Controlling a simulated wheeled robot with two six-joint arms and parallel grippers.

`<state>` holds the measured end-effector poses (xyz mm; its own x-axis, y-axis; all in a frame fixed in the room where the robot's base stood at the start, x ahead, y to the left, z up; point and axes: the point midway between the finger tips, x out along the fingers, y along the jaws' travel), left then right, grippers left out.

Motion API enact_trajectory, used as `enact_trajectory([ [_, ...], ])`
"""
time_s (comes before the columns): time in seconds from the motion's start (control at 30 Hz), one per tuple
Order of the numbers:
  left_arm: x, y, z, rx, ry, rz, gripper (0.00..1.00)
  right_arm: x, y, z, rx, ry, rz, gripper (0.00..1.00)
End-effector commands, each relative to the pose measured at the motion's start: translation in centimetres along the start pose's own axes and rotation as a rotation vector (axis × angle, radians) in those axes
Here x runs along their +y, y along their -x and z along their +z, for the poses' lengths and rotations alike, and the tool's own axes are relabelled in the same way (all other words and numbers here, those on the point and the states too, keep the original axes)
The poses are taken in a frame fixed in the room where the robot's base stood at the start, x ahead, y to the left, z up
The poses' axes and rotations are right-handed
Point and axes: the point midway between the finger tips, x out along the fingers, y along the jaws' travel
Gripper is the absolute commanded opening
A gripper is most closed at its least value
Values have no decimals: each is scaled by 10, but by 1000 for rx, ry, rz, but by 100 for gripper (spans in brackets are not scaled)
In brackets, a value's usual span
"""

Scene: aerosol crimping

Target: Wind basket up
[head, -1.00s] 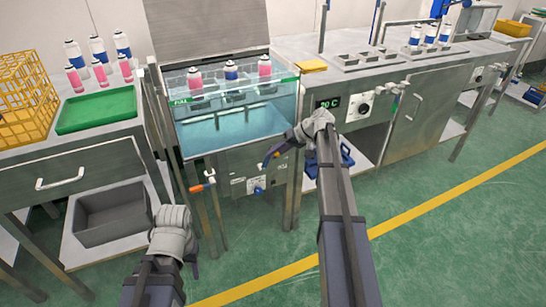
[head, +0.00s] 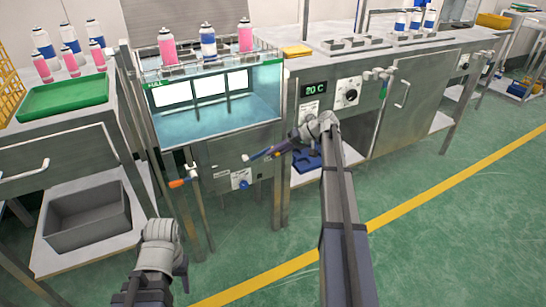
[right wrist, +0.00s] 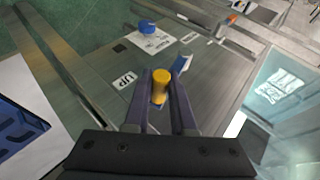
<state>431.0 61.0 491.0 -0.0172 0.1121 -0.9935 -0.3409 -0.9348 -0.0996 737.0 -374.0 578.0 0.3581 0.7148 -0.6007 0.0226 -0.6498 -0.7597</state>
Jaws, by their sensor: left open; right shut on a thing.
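The basket (head: 188,68) holds a row of pink and blue spray cans (head: 208,42) and stands at the top of the glass water tank (head: 215,118) in the head view. The cans are above the tank rim. My right gripper (head: 258,154) is in front of the tank's lower panel. The right wrist view shows its fingers (right wrist: 160,98) shut on a yellow crank grip (right wrist: 161,80), beside an "UP" label (right wrist: 125,80). The crank's arm is mostly hidden. My left gripper (head: 182,275) is low at the left, open and apart from everything.
A lever with an orange grip (head: 178,183) and a blue knob (head: 243,184) are on the tank's front. A green tray (head: 65,97) and more cans stand on the left bench above a grey bin (head: 88,216). Open floor lies to the right.

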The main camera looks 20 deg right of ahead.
Motion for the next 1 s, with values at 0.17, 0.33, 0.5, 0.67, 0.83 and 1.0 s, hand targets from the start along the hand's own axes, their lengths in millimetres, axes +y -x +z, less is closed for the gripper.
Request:
enact_trajectory([
  [0.17,2,-22,-1,1,0,1,53,17,-8,3,1,-12,-22,0],
  [0.33,4,-40,-2,1,3,2,53,25,-14,4,2,-31,-68,0],
  [0.5,6,-51,-3,1,6,2,53,27,-16,5,2,-51,-115,0],
  [0.67,6,-55,-3,1,8,2,53,27,-15,5,2,-60,-138,0],
  [0.83,6,-56,-3,1,9,2,53,27,-15,5,2,-62,-144,0],
  [1.0,6,-56,-3,1,9,2,53,27,-15,4,2,-61,-144,0],
])
